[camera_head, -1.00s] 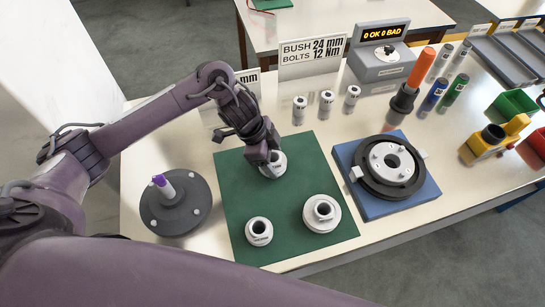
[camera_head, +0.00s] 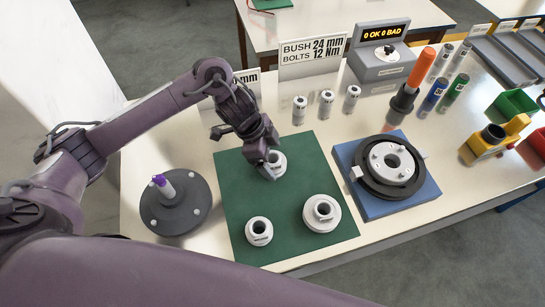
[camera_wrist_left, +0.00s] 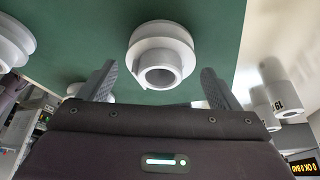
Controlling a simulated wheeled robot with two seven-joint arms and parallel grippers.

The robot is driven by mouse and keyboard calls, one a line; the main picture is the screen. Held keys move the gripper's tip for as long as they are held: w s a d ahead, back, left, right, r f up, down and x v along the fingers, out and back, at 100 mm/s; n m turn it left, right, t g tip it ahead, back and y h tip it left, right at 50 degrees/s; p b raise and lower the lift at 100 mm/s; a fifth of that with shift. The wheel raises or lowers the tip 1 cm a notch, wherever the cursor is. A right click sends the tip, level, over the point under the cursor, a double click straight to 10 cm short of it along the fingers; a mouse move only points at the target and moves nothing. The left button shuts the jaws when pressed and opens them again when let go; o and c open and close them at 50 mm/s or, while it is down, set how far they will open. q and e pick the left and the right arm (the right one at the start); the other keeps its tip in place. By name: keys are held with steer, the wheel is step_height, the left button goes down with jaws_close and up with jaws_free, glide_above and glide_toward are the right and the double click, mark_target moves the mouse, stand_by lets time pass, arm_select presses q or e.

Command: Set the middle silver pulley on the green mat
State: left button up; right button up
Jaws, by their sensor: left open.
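Three silver-white flanged pulleys stand on the green mat (camera_head: 235,190). One pulley (camera_head: 279,160) is near the mat's back edge, a smaller one (camera_head: 259,231) near the front left, and a wide-flanged one (camera_head: 322,213) at the front right. My left gripper (camera_head: 267,167) is at the back pulley, partly covering it in the head view. In the left wrist view its two fingers are spread apart, with the back pulley (camera_wrist_left: 160,50) ahead between them and visible gaps on both sides. My right gripper is not in view.
A dark round base with a purple-tipped post (camera_head: 176,205) stands left of the mat. A blue block with a dark ring fixture (camera_head: 388,168) stands right. Several small white cylinders (camera_head: 326,104) and a sign (camera_head: 311,56) stand behind.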

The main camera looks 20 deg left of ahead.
arm_select(q)
steer(key=p+v, duration=0.1)
steer(key=v, duration=0.9)
steer(key=shift+a+r, duration=0.2)
steer(key=shift+r, duration=0.2)
steer(key=shift+s, duration=0.1)
